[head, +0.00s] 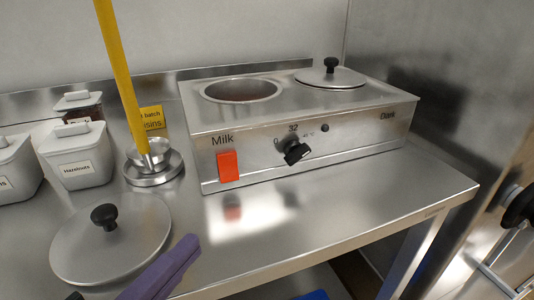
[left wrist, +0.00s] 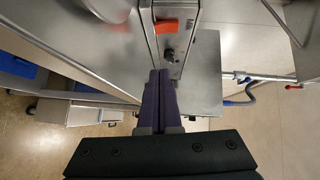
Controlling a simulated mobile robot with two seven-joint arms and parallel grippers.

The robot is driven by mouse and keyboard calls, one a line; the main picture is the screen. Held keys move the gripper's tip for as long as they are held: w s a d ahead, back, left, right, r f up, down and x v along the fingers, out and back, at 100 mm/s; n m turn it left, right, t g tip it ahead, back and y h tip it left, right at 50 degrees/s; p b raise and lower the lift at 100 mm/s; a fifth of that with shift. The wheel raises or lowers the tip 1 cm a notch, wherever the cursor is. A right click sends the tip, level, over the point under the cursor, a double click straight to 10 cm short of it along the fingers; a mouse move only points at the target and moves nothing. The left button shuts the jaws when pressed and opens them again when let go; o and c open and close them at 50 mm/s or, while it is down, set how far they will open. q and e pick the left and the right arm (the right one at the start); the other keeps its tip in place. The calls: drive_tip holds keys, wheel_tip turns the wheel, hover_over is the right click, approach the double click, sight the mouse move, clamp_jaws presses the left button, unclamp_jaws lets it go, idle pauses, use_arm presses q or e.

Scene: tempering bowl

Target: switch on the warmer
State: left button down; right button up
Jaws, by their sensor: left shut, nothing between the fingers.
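The warmer (head: 350,145) is a steel box on the steel table, with "Milk" and "Dark" marked on its front. Its red rocker switch (head: 228,166) is under "Milk"; it also shows in the left wrist view (left wrist: 167,25). Which way the switch is pressed I cannot tell. A black dial (head: 293,151) is right of it, under "32", and a small dark indicator (head: 325,128) is beside that. My left gripper (head: 190,244) has purple fingers closed together, empty, in front of and below the switch, apart from the warmer. In the left wrist view its fingers (left wrist: 160,74) point toward the panel. My right gripper is not seen.
A loose lid (head: 130,240) lies on the table at the left. A yellow-handled tool (head: 118,75) stands in a steel holder (head: 153,170). Labelled tubs (head: 78,160) stand at the left. The milk well (head: 240,90) is open; a lid (head: 330,78) covers the dark one.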

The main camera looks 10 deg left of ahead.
use_arm(q)
approach(233, 178)
drive_tip(key=w+d, duration=0.1)
drive_tip(key=d, duration=0.1)
drive_tip(key=w+d, duration=0.2)
drive_tip(key=shift+b, duration=0.35)
drive_tip(key=shift+w+a+f, duration=0.15)
drive_tip(key=shift+w+a, duration=0.4)
drive_tip(key=shift+w, duration=0.2)
drive_tip(key=shift+w+a+f, duration=0.15)
drive_tip(key=shift+w+a, duration=0.45)
drive_tip(key=shift+w, duration=0.2)
drive_tip(key=shift+w+a+f+b, duration=0.15)
drive_tip(key=shift+f+b, duration=0.3)
drive_tip(key=shift+b, duration=0.7)
drive_tip(key=shift+r+t, duration=0.25)
drive_tip(key=shift+t, duration=0.05)
